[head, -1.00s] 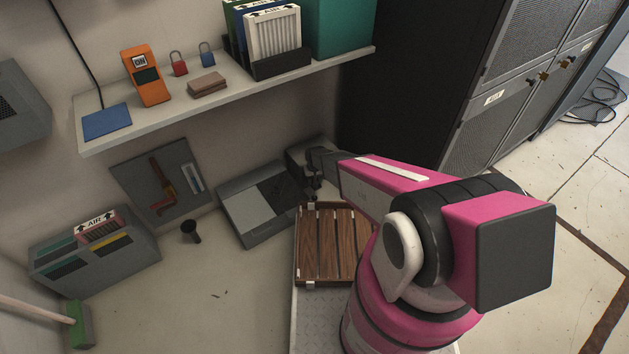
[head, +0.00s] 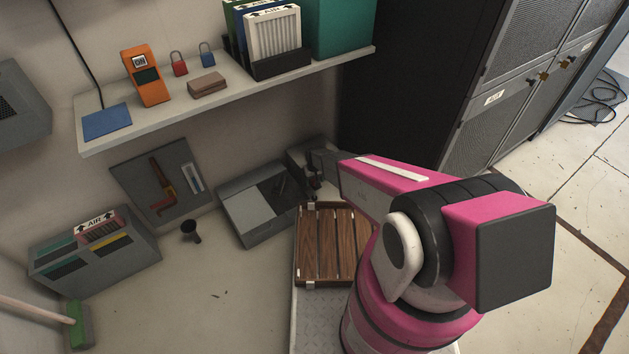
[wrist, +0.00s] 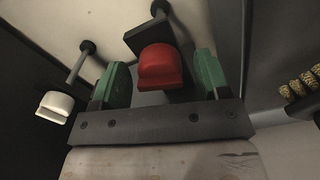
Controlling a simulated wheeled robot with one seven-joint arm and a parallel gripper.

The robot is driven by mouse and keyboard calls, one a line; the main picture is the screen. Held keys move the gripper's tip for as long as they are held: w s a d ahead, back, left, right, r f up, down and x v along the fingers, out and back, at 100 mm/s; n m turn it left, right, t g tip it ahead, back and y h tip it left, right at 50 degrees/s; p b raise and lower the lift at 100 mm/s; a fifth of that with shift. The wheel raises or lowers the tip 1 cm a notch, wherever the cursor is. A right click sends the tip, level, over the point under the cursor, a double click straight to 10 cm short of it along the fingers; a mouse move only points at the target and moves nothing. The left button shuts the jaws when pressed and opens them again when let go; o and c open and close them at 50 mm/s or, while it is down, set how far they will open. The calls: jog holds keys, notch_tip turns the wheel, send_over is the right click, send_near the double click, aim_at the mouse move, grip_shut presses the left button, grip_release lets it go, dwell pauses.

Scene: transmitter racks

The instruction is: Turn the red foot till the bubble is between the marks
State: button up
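A red foot (wrist: 162,68) with a rounded block shape sits between the two green fingers of my gripper (wrist: 162,82) in the wrist view. The fingers are apart, with a narrow gap beside the foot on the left; contact on the right is unclear. A white foot (wrist: 55,106) on a dark stem is left of the gripper. In the head view my gripper (head: 313,172) is low at the grey equipment by the wall, mostly hidden by my arm. The bubble and its marks cannot be made out in either view.
A flat grey case (head: 240,212) lies left of my gripper. A slatted wooden tray (head: 335,245) is close in front. A shelf (head: 225,95) with several items hangs above.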

notch_tip(320, 180, up, 11)
jog(key=shift+f, duration=0.1)
dwell(0.6)
jog(key=s+d+r+m, duration=0.1)
jog(key=s+d+r, duration=0.5)
jog(key=r, duration=0.4)
jog(key=s+d+r+m, duration=0.1)
jog(key=s+d+r, duration=0.5)
jog(key=r, duration=0.4)
jog(key=s+d+r+m, duration=0.1)
jog(key=s+d+r, duration=0.5)
jog(key=r, duration=0.4)
jog(key=shift+s+d+r+m, duration=0.25)
jog(key=shift+s+d+m, duration=0.15)
jog(key=shift+d, duration=0.2)
